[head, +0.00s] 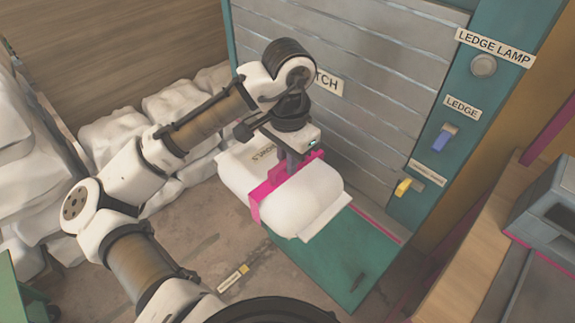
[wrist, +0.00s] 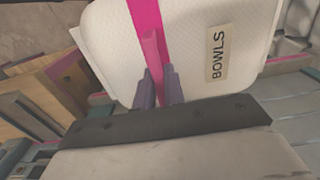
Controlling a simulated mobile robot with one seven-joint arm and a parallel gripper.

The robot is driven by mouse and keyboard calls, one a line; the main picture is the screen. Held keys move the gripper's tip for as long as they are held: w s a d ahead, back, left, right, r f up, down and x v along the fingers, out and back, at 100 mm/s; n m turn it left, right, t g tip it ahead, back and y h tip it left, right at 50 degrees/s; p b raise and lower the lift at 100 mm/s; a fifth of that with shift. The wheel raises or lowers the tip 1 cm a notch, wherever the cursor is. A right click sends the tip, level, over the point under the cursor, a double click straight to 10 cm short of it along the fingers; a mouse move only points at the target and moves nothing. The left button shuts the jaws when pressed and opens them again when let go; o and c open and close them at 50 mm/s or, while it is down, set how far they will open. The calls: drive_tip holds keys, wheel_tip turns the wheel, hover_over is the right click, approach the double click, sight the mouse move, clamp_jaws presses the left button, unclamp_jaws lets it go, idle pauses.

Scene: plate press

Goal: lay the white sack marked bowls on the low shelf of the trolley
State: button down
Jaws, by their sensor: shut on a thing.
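The white sack (head: 318,197) has a pink band around its middle and hangs or rests at the green ledge (head: 345,268) before the slatted hatch. The wrist view shows the sack (wrist: 185,50) close up with its BOWLS label. My gripper (head: 300,160) is above the sack, shut on its pink band; in the wrist view both grey fingers (wrist: 158,88) pinch a pink strip. I cannot tell whether the sack touches the ledge. A green piece with a dark wheel (head: 14,284), perhaps part of the trolley, is cut off at the lower left; no low shelf shows.
Several white sacks (head: 115,130) are piled along the wall at left. The slatted hatch (head: 385,90) stands behind the sack. A blue switch (head: 443,138) and a yellow switch (head: 403,187) sit on the right post. A wooden counter (head: 475,255) is at right. Brown floor (head: 200,245) lies open left of the ledge.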

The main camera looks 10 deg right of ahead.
drive_tip(key=shift+f, duration=1.15)
drive_tip(key=c, duration=1.5)
unclamp_jaws()
wheel_tip(320, 180, up, 12)
drive_tip(key=shift+s+r, duration=0.1)
